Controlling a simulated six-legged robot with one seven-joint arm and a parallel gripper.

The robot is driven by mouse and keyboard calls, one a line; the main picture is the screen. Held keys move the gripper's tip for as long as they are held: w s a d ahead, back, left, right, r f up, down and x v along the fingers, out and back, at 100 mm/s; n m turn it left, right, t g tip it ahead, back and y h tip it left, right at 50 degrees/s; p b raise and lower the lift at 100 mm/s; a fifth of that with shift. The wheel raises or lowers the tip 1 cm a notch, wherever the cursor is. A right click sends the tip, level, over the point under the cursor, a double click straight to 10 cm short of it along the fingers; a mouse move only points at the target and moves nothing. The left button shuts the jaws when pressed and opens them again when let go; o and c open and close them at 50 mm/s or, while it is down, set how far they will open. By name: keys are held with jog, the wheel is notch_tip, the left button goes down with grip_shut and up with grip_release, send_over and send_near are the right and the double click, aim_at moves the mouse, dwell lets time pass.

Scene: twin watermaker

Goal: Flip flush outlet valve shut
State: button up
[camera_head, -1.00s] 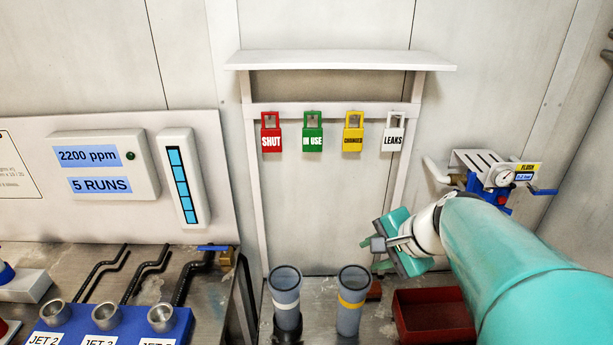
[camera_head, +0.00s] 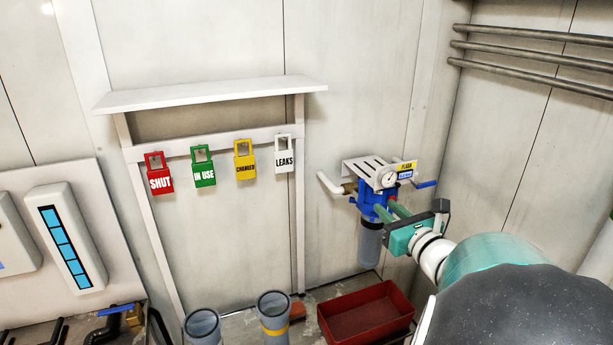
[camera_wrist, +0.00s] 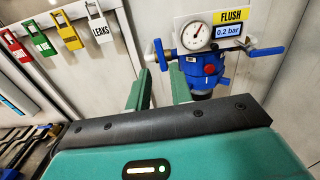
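The flush unit (camera_head: 375,205) is a blue filter head on the wall at the right, with a round gauge (camera_wrist: 196,36) and a FLUSH display reading 0.2 bar. A blue lever (camera_head: 426,184) sticks out to its right; it also shows in the wrist view (camera_wrist: 266,51), lying roughly level. A second blue lever (camera_wrist: 160,54) on the unit's left stands roughly upright in the wrist view. I cannot tell from labels which is the outlet. My gripper (camera_head: 390,211) is in front of the unit, its fingers apart and empty in the wrist view (camera_wrist: 159,90). Neither lever is between them.
A slotted white bracket (camera_head: 378,170) sits over the unit, and a clear bowl hangs below. A red tray (camera_head: 366,318) lies beneath. Red, green, yellow and white tags hang on a rack (camera_head: 135,153) at left. Two grey cylinders (camera_head: 272,310) stand at the front. Pipes run along the right wall.

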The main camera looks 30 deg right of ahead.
aim_at(363, 186)
jog(key=x, duration=1.3)
jog(key=shift+w, duration=0.35)
jog(key=shift+c, duration=0.2)
grip_shut()
